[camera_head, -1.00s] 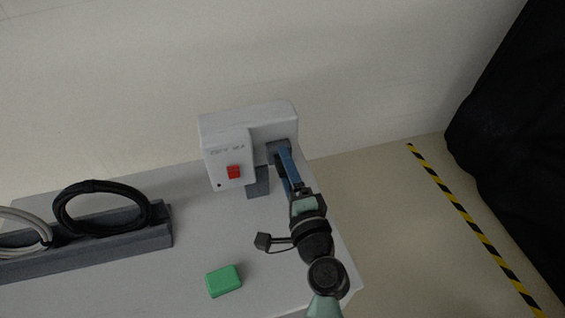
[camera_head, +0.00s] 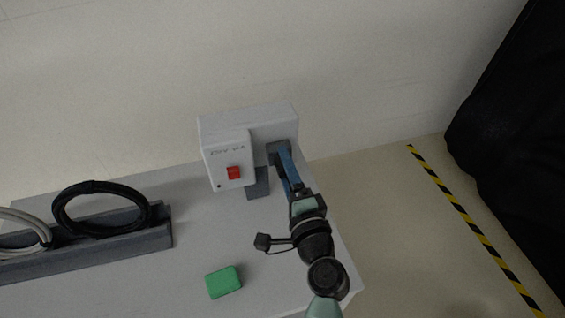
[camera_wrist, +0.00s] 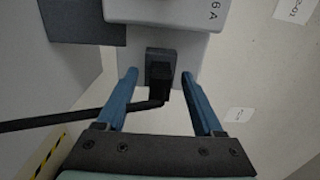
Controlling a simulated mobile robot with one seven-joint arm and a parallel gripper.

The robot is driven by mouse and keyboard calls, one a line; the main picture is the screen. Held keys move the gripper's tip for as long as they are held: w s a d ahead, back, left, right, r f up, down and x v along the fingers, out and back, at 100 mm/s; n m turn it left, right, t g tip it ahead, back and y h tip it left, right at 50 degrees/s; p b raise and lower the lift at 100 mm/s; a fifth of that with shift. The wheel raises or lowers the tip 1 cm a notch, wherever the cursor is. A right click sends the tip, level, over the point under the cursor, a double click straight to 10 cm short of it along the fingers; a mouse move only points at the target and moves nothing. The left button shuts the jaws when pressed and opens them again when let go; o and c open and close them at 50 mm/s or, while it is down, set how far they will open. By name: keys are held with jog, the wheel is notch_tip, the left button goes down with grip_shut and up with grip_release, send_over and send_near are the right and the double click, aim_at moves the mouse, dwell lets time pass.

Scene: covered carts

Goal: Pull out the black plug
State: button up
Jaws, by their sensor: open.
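The black plug (camera_wrist: 160,90) sits in a dark grey socket (camera_wrist: 161,56) on the pale box (camera_wrist: 138,41) in the wrist view. Its black cable (camera_wrist: 80,117) runs off to the left. My gripper (camera_wrist: 158,76) is open, with one blue finger on each side of the plug and visible gaps to both. In the head view, my gripper (camera_head: 281,153) reaches up to the box's right part (camera_head: 276,118), where the fingers and a dark grey part largely hide the plug.
The white unit (camera_head: 226,158) with a red switch (camera_head: 233,173) is left of my gripper. The grey cart top (camera_head: 200,235) holds a green block (camera_head: 223,282) and a coiled black cable (camera_head: 75,191) on a grey rail. A wall (camera_head: 120,80) stands behind.

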jog(key=shift+c, duration=0.3)
grip_shut()
dwell(0.4)
jog(key=shift+s, duration=0.1)
dwell(1.0)
jog(key=shift+b+v, duration=0.3)
jog(key=shift+v, duration=2.6)
